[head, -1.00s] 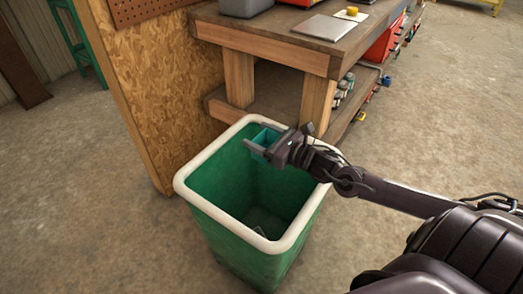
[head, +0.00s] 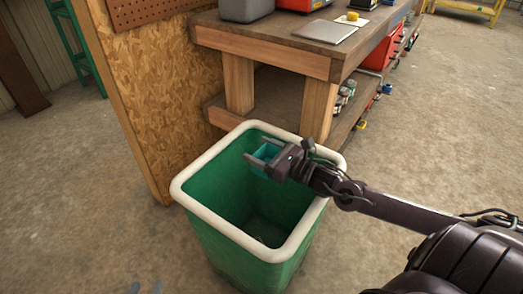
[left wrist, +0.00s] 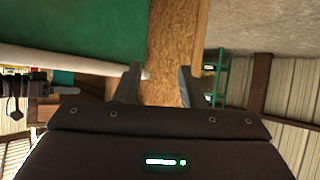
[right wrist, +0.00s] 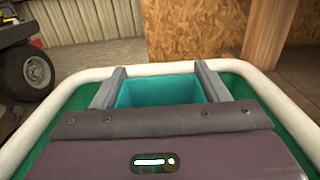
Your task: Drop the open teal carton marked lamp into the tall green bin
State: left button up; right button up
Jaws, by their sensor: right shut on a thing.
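The teal carton (head: 265,156) is held in my right gripper (head: 259,150) just inside the mouth of the tall green bin (head: 243,253), near its far right rim. In the right wrist view the carton (right wrist: 160,90) shows its open top between the two fingers, which are shut on it. No lamp marking is visible. My left gripper (left wrist: 158,70) is open and empty in the left wrist view, beside the bin's white rim (left wrist: 50,57). Only its fingertips (head: 146,288) show at the bottom edge of the head view.
A wooden workbench (head: 290,50) with a lower shelf stands behind the bin. A chipboard panel (head: 160,100) stands behind and left of the bin. A dark lump (head: 270,236) lies on the bin's floor. Concrete floor is clear on both sides.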

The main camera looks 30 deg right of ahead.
aim_at(267, 161)
jog(key=shift+f+b, duration=0.5)
jog(key=shift+f, duration=0.15)
jog(key=shift+f+b, duration=0.4)
jog(key=shift+f, duration=0.05)
pick_arm(q)
jog(key=w+r+t+h, duration=0.1)
jog(key=w+r+t, duration=0.1)
jog(key=r, duration=0.5)
jog(key=w+r+t+h, duration=0.2)
jog(key=r+t, duration=0.3)
jog(key=r, duration=0.2)
jog(key=shift+w+d+r, duration=0.25)
jog(key=shift+w+r, duration=0.1)
pick_arm(e)
jog(key=o, duration=1)
